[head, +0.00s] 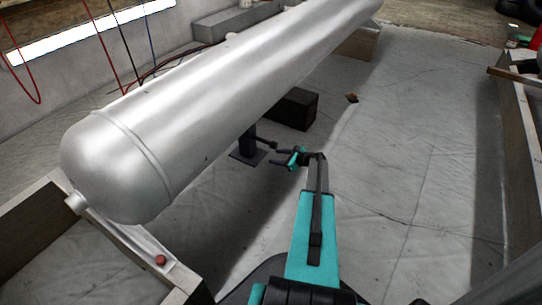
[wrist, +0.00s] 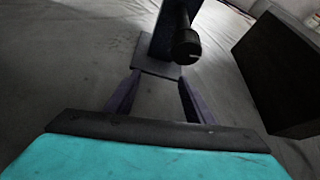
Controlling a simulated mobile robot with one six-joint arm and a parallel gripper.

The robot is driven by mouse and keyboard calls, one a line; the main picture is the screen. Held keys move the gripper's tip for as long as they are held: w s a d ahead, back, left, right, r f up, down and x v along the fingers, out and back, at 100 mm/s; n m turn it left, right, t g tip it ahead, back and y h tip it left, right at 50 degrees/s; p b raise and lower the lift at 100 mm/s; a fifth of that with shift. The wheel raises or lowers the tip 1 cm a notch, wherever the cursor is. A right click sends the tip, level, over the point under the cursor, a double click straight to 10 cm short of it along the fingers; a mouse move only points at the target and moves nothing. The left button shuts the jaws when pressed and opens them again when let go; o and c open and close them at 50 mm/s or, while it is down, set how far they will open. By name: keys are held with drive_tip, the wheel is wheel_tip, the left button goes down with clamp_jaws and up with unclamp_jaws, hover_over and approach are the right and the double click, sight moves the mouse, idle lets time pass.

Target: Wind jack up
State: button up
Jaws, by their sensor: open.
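The jack (head: 247,142) is a dark upright post on a flat square base plate, standing under the large silver tank (head: 215,95). A short dark crank with a round knob sticks out from its side toward my gripper. In the wrist view the jack's post (wrist: 166,28), its base plate (wrist: 157,69) and the round-ended crank (wrist: 186,46) show ahead. My gripper (head: 277,157) is open and empty, low beside the jack, to its right in the head view. In the wrist view the crank end lies beyond and slightly right of the gap between my fingers (wrist: 158,80). They look apart.
A black block (head: 293,109) stands behind and right of the jack; it is at the right in the wrist view (wrist: 282,72). A wooden frame with a red knob (head: 160,260) is at the lower left. The sheeted floor at right is mostly clear.

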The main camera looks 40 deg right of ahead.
drive_tip(key=shift+w+d+f+n+t+h+b, duration=0.1)
drive_tip(key=shift+d+f+n+t+h+b, duration=0.3)
drive_tip(key=shift+b, duration=1.35)
drive_tip(key=shift+w+d+f+n+h+b, duration=0.15)
drive_tip(key=shift+f+n+h+b, duration=0.45)
drive_tip(key=shift+b, duration=1.15)
drive_tip(key=shift+s+d+r, duration=0.1)
drive_tip(key=shift+r, duration=0.1)
drive_tip(key=shift+d+f+n, duration=0.15)
drive_tip(key=shift+n, duration=0.35)
clamp_jaws()
drive_tip(key=p, duration=0.3)
drive_tip(key=shift+r, duration=0.35)
drive_tip(key=a+m+p, duration=0.1)
drive_tip(key=p, duration=0.4)
drive_tip(key=a+r+m+y+p, duration=0.1)
drive_tip(key=p, duration=0.3)
drive_tip(key=shift+s+m+g+y+p, duration=0.15)
drive_tip(key=shift+m+g+y+p, duration=0.15)
drive_tip(key=shift+p, duration=0.1)
